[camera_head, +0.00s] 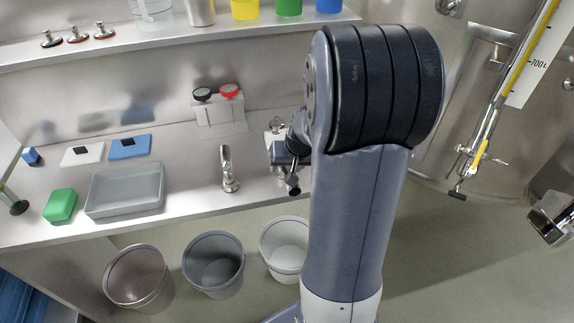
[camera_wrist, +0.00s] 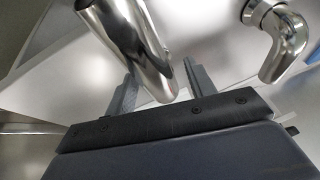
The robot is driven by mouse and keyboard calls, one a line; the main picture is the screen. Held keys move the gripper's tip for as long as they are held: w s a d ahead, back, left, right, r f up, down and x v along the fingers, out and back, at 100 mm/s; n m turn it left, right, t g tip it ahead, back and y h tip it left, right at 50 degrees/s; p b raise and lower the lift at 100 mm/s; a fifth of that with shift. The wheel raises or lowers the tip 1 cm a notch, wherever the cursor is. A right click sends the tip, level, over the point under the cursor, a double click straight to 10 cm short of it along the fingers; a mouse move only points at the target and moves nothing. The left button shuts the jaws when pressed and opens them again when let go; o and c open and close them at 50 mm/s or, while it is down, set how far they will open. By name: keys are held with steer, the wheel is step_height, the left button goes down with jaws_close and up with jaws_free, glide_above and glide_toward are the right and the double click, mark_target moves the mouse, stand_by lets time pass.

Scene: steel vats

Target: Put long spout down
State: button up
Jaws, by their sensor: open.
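In the wrist view, a long shiny steel spout (camera_wrist: 128,38) comes in from the upper left, and its slanted end lies between the fingers of my gripper (camera_wrist: 159,70). The fingers are apart, one on each side of the spout, and I see a gap on the right side. Whether the left finger touches it I cannot tell. In the head view my gripper is small and mostly hidden behind my arm, over the counter, right of the short curved spout (camera_head: 228,170). A bent steel spout (camera_wrist: 284,42) also shows at the right of the wrist view, clear of the fingers.
The steel counter (camera_head: 190,205) holds a grey tray (camera_head: 125,190), a green block (camera_head: 60,205), and white and blue pads (camera_head: 129,147). Several buckets (camera_head: 213,264) stand on the floor in front. A shelf (camera_head: 180,42) runs behind. A large steel vat (camera_head: 430,150) stands at right.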

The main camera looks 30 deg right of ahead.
steer(key=shift+s+r, duration=0.1)
steer(key=shift+r, duration=0.4)
steer(key=p+v, duration=0.1)
steer(key=v, duration=1)
steer(key=b+x, duration=0.1)
steer(key=x, duration=1.1)
steer(key=shift+s+f, duration=0.1)
steer(key=shift+f, duration=0.1)
steer(key=shift+r, duration=1.1)
steer(key=shift+f, duration=0.1)
